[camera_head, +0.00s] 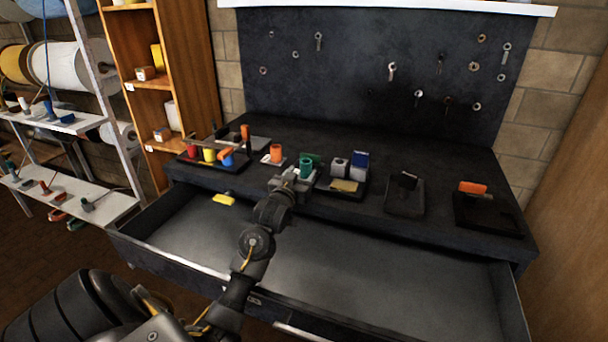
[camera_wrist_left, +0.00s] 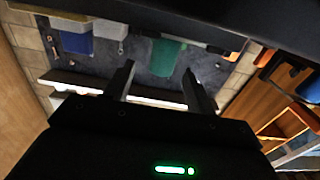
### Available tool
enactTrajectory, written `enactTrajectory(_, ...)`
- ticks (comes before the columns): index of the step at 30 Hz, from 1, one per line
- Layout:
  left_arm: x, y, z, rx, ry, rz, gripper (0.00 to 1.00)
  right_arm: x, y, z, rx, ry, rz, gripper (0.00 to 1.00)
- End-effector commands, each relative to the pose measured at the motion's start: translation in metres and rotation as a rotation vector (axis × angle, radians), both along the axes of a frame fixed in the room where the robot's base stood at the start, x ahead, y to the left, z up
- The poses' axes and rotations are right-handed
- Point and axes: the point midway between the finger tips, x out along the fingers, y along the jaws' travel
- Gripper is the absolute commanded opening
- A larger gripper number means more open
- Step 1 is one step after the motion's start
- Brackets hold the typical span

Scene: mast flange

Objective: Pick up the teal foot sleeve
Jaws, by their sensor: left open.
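The teal foot sleeve (camera_head: 306,168) stands upright on the dark bench, near its front edge. My left gripper (camera_head: 292,174) is open, just in front of and to the left of the sleeve, above the open drawer's back edge. In the left wrist view, which is turned upside down, a teal shape (camera_wrist_left: 166,57) lies beyond the two spread fingers (camera_wrist_left: 159,68). No object is seen held between the fingers. Whether a finger touches the sleeve cannot be told. My right gripper is not in view.
An orange sleeve (camera_head: 277,153) stands left of the teal one. A tray (camera_head: 340,192) with grey and blue pieces is close on its right. The open drawer (camera_head: 380,270) below holds a yellow block (camera_head: 223,199). A tool board (camera_head: 365,60) rises behind.

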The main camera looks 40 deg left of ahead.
Motion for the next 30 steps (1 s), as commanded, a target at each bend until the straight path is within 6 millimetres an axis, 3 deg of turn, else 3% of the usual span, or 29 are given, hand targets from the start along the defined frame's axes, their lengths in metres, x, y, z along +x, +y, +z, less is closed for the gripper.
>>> enactTrajectory(8, 0.009, 0.005, 0.001, 0.001, -0.001, 0.002, 0.55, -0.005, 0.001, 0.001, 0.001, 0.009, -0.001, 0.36)
enactTrajectory(18, 0.05, 0.023, -0.001, 0.002, 0.001, 0.003, 0.55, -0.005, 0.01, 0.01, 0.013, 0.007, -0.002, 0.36)
enactTrajectory(27, 0.054, 0.024, -0.002, 0.002, 0.001, 0.002, 0.55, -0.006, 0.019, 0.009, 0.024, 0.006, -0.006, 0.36)
enactTrajectory(30, 0.054, 0.024, -0.002, 0.002, 0.001, 0.002, 0.44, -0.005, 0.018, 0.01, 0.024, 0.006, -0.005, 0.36)
